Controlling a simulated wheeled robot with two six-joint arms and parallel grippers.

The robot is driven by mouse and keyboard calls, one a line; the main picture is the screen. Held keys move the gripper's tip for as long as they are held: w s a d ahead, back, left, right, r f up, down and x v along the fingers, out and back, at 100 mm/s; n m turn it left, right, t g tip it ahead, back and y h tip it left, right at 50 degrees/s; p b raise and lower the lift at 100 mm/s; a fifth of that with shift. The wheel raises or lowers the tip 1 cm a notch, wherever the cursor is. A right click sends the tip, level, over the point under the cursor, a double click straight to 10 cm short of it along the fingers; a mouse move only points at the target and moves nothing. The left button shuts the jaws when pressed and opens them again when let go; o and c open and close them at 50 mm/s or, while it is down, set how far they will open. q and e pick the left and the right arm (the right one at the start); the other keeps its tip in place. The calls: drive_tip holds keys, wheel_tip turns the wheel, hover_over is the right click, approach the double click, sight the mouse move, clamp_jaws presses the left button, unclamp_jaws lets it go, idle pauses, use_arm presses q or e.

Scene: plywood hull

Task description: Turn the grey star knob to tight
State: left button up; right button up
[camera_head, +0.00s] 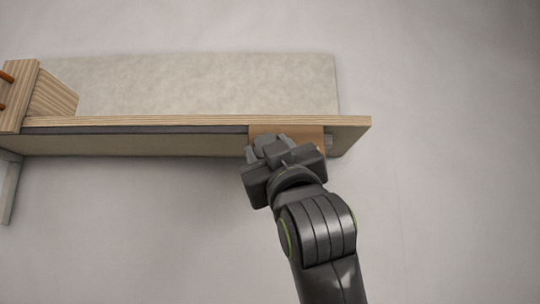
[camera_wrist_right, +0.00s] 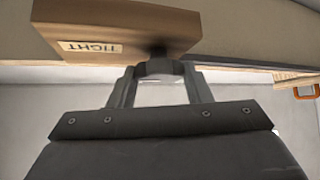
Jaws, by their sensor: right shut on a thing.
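The grey star knob (camera_wrist_right: 160,68) shows in the right wrist view between my fingertips, in front of a brown block (camera_wrist_right: 115,25). The block carries a pale label reading TIGHT (camera_wrist_right: 90,48), upside down in this view. My right gripper (camera_wrist_right: 158,75) is shut on the knob, one finger on each side. In the head view my right gripper (camera_head: 268,142) reaches the front of the brown block (camera_head: 312,134) and mostly covers the knob. The knob's turn angle cannot be told. My left gripper is in neither view.
The block sits on the front face of a long plywood panel (camera_head: 200,121), near its right end. A wooden piece with orange parts (camera_head: 14,95) stands at the far left. The floor in front (camera_head: 130,230) is clear.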

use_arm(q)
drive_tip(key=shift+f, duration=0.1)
use_arm(e)
drive_tip(key=shift+w+f+m+t+h, duration=0.1)
drive_tip(key=shift+m+t+h, duration=0.2)
drive_tip(key=shift+m+h, duration=0.55)
drive_tip(key=o, duration=0.6)
use_arm(q)
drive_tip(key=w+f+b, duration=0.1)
drive_tip(key=b, duration=0.1)
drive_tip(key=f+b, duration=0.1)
drive_tip(key=b, duration=0.1)
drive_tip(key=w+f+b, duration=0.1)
drive_tip(key=b, duration=0.1)
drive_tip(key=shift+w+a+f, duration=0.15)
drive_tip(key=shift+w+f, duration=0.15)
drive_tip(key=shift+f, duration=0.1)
use_arm(e)
drive_tip(key=v, duration=1.7)
drive_tip(key=shift+f, duration=0.2)
